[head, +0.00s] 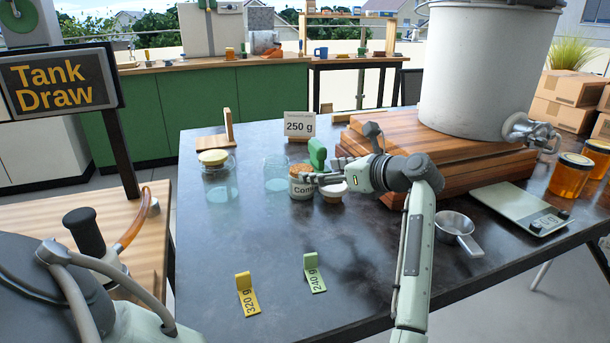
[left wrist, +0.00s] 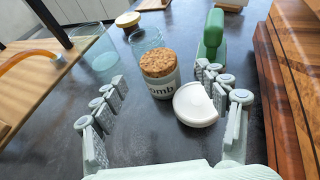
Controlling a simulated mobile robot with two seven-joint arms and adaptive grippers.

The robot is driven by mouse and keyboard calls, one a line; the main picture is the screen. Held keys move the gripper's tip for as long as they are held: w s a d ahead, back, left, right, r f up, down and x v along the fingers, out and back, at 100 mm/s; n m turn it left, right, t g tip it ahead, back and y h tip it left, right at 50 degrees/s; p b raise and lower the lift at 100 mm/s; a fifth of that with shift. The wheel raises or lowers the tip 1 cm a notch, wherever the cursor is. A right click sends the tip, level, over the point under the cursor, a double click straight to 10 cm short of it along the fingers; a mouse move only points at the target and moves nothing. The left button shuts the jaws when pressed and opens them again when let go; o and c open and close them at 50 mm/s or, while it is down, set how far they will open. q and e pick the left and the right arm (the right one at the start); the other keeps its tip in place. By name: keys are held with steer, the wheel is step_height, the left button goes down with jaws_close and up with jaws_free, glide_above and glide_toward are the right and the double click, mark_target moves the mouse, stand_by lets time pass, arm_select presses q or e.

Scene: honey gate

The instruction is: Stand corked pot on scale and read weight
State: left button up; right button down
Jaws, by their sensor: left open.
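The corked pot (head: 301,187) stands upright on the dark table, with a cork top and a label partly reading "Comb". In the left wrist view the pot (left wrist: 161,78) is ahead, between the lines of my two fingers. My left gripper (head: 325,180) is open beside the pot, and it also shows in the left wrist view (left wrist: 157,88). Whether a finger touches the pot I cannot tell. A small white-topped cup (left wrist: 196,104) stands close to the pot, nearer my right-hand finger. The kitchen scale (head: 522,208) lies at the table's right with its top bare. My right gripper is not seen.
A green upright object (head: 317,153) stands behind the pot. Glass jars (head: 277,173) are left of it. A wooden platform (head: 460,167) bearing a large white tank (head: 483,75) lies to the right. A metal scoop (head: 455,228) sits before the scale. Yellow (head: 247,296) and green (head: 314,274) weight tags lie in front.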

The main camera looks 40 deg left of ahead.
mark_target(300, 167)
arm_select(q)
steer(key=shift+s+a+f, duration=0.15)
steer(key=shift+a+f, duration=0.15)
steer(key=p+x, duration=0.1)
steer(key=x, duration=0.6)
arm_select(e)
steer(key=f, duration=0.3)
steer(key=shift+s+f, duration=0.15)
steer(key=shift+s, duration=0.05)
arm_select(q)
steer(key=shift+c, duration=0.4)
